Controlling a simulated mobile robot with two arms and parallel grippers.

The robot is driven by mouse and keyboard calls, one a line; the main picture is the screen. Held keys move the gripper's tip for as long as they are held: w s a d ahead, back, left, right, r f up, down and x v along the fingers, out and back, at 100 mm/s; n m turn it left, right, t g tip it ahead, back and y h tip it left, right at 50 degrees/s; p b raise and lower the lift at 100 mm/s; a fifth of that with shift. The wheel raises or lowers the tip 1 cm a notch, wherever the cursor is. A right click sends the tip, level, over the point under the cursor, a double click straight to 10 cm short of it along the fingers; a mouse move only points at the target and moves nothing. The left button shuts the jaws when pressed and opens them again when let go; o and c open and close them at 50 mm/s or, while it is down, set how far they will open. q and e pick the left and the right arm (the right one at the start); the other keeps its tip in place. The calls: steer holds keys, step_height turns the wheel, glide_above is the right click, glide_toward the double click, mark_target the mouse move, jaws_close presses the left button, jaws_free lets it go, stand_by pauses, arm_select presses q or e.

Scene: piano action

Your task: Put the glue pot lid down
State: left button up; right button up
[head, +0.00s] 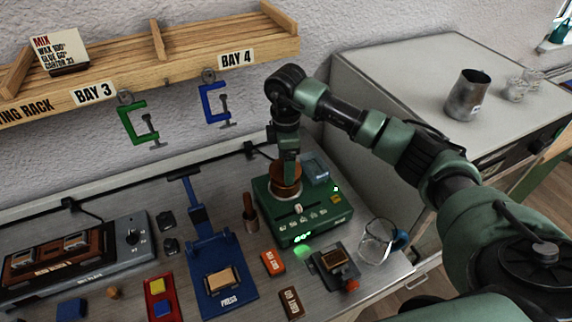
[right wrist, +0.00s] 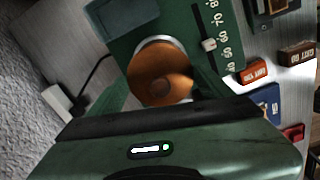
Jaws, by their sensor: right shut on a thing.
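The copper glue pot lid (right wrist: 158,72) shows in the right wrist view, round with a small knob, over a pale metal ring. In the head view the copper glue pot (head: 285,186) sits at the back left of the green heater box (head: 275,211). My right gripper (head: 288,162) points down at the top of the copper piece and is shut on the lid. Its fingers partly hide the lid, and I cannot tell whether the lid touches the pot. My left gripper is not in view.
A blue-grey square pad (head: 316,171) lies on the heater box beside the pot. A wood-handled brush (head: 250,213) stands to the left. A glass mug (head: 378,241) stands right, near the bench edge. A blue press (head: 215,262) and orange block (head: 272,263) are in front.

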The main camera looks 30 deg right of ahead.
step_height(320, 180, down, 2)
steer(key=shift+p, duration=0.55)
steer(key=shift+f, duration=0.15)
steer(key=shift+f, duration=0.1)
steer(key=shift+f+b, duration=0.15)
steer(key=shift+b, duration=0.15)
steer(key=o, duration=1.3)
